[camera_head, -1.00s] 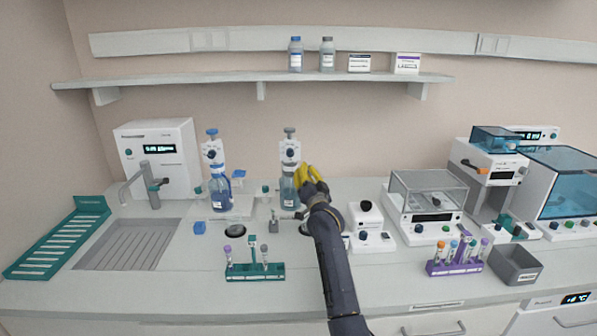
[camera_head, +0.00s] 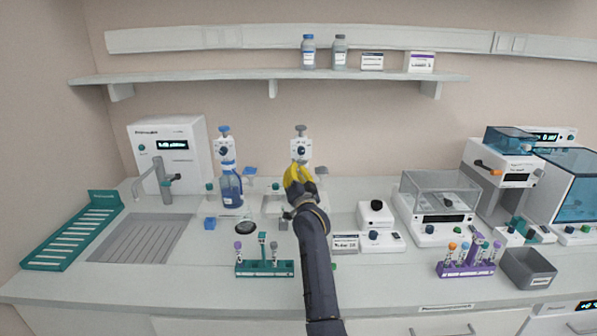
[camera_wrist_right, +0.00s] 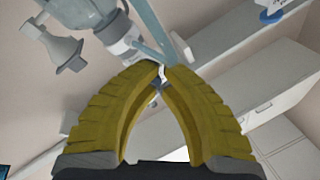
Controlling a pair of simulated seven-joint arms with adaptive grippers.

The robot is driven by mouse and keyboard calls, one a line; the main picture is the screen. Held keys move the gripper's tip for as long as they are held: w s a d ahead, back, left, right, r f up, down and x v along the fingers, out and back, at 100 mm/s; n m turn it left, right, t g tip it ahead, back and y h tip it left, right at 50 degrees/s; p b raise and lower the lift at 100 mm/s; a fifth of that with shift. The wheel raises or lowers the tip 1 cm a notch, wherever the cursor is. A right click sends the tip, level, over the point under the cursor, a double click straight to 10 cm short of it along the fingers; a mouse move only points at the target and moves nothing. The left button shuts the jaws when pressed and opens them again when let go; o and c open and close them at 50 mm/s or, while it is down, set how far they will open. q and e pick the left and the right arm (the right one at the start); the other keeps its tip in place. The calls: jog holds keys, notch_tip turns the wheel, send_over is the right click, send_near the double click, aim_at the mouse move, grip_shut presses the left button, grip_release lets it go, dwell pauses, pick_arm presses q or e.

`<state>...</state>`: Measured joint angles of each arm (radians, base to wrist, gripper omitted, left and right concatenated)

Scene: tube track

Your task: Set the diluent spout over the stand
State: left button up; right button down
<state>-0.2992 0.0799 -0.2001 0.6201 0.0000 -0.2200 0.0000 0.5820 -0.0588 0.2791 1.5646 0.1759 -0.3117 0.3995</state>
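The grey-topped dispenser (camera_head: 301,150), apparently the diluent one, stands on its bottle at the back middle of the bench. My right gripper (camera_head: 299,178) is in front of it and hides most of the bottle. In the right wrist view, the yellow fingers (camera_wrist_right: 163,68) nearly meet at their tips. The thin pale spout (camera_wrist_right: 150,49) runs from the dispenser head to the tips, and they look closed on it. A small grey stand-like piece (camera_head: 283,226) is partly hidden beside my arm; I cannot tell surely which thing is the stand. My left gripper is not in view.
The blue-bottle dispenser (camera_head: 230,186) stands to the left. A teal tube rack (camera_head: 265,270) is in front, left of my arm. A white device (camera_head: 376,213) and a glass-shielded balance (camera_head: 430,228) stand to the right. The front bench strip is mostly clear.

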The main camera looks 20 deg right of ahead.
jog(key=v, duration=1.2)
dwell(0.4)
